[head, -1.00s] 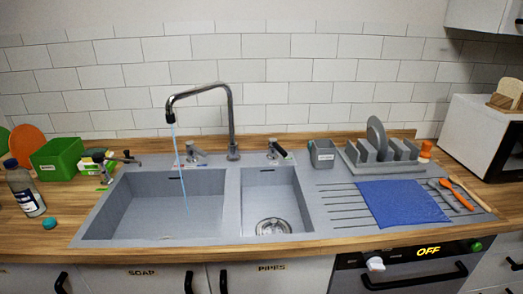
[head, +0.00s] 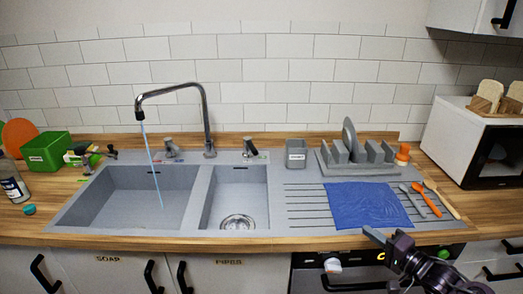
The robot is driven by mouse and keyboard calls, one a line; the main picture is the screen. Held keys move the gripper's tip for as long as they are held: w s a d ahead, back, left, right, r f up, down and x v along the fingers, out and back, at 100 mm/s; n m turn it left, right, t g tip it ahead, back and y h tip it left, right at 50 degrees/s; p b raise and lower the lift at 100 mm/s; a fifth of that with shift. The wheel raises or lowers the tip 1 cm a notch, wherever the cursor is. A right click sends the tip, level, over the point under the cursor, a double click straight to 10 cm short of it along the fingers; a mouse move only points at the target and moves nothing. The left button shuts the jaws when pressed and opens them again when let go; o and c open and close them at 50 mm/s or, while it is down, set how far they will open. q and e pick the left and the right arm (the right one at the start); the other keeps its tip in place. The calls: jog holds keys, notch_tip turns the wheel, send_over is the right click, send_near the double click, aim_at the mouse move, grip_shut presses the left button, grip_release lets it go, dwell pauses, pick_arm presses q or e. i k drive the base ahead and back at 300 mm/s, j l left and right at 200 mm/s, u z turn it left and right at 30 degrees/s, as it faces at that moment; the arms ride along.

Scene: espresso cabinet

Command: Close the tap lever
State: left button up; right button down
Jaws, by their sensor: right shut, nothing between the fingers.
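The chrome tap (head: 207,120) stands behind the sink, its spout bent over the left basin. A thin blue stream of water (head: 151,160) runs from the spout into that basin. One lever handle (head: 172,148) stands on the sink ledge left of the tap's post. My right gripper (head: 376,238) is at the lower right, in front of the counter's edge, shut and empty, well away from both levers.
A blue cloth (head: 367,205) lies on the drainboard beside several utensils. A grey dish rack (head: 355,160) and a grey holder (head: 297,154) stand behind it. A green box (head: 47,152) and a bottle (head: 13,182) are at the left. The white microwave (head: 455,135) is at right.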

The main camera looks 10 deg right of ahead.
aim_at(247, 139)
jog(key=i+j, duration=0.25)
jog(key=i, duration=0.2)
jog(key=i+j, duration=0.2)
jog(key=i, duration=0.25)
jog(key=i+j, duration=0.25)
jog(key=i, duration=0.2)
